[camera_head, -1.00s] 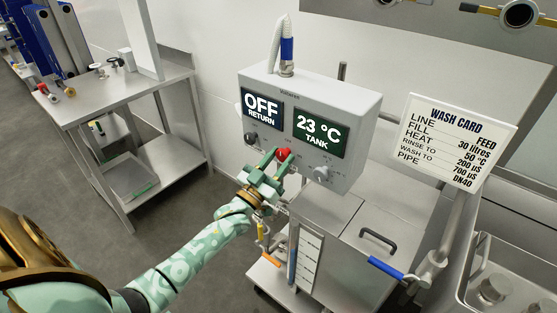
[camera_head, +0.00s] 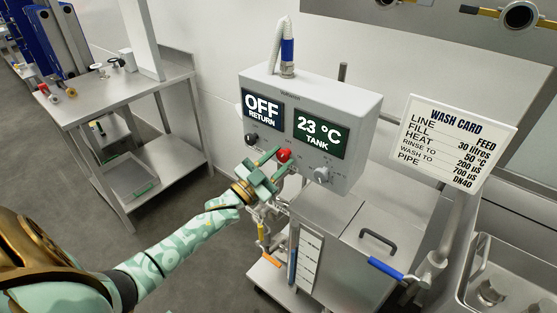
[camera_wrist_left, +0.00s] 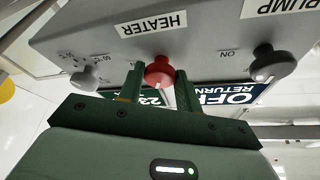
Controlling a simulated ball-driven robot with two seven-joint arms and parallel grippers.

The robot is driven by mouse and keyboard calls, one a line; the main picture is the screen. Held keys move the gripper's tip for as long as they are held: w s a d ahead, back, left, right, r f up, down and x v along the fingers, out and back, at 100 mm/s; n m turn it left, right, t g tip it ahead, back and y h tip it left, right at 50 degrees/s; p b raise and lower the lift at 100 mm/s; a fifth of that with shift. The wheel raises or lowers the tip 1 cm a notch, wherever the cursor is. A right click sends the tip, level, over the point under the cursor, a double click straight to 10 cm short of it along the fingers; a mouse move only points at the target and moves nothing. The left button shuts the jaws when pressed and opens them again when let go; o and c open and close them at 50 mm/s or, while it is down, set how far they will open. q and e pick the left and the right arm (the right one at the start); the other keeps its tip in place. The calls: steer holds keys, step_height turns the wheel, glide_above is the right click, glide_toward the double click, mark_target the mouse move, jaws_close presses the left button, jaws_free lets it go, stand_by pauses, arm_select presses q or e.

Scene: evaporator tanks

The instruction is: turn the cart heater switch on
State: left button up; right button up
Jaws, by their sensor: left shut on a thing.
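The control box (camera_head: 363,128) of the cart has a red heater switch knob (camera_head: 284,155) on its lower front. In the left wrist view the red knob (camera_wrist_left: 159,72) sits under the HEATER label (camera_wrist_left: 152,24). My left gripper (camera_head: 275,160) is at the red knob, with its two green fingers (camera_wrist_left: 159,85) shut on it, one on each side. The displays read OFF RETURN (camera_head: 263,108) and 23 °C TANK (camera_head: 318,132). The knob's exact pointer position is not clear. My right gripper is not in view.
A black knob (camera_head: 251,139) is left of the red one and a grey dial (camera_head: 321,174) right of it. Below stands the steel tank (camera_head: 345,235) with a black handle. A wash card (camera_head: 455,142) is at right, and a steel table (camera_head: 130,85) at left.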

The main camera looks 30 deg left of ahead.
arm_select(q)
steer(key=m+h, duration=0.1)
steer(key=m, duration=0.1)
steer(key=m+g+h, duration=0.1)
steer(key=m, duration=0.2)
steer(key=shift+a+r+g+p, duration=0.1)
steer(key=shift+r+g+p, duration=0.05)
steer(key=shift+g+p, duration=0.15)
steer(key=m+g, duration=0.1)
steer(key=m, duration=0.2)
steer(key=shift+h+p, duration=0.3)
steer(key=shift+p, duration=0.1)
steer(key=m+g+p, duration=0.1)
steer(key=m, duration=0.1)
steer(key=m+g+p, duration=0.1)
steer(key=m, duration=0.2)
steer(key=shift+r, duration=0.15)
steer(key=shift+m+g, duration=0.3)
steer(key=shift+m, duration=0.6)
steer(key=shift+p, duration=0.3)
steer(key=o, duration=0.9)
steer(key=shift+o, duration=0.2)
steer(key=p+v, duration=0.1)
steer(key=v, duration=1.5)
steer(key=shift+s, duration=0.2)
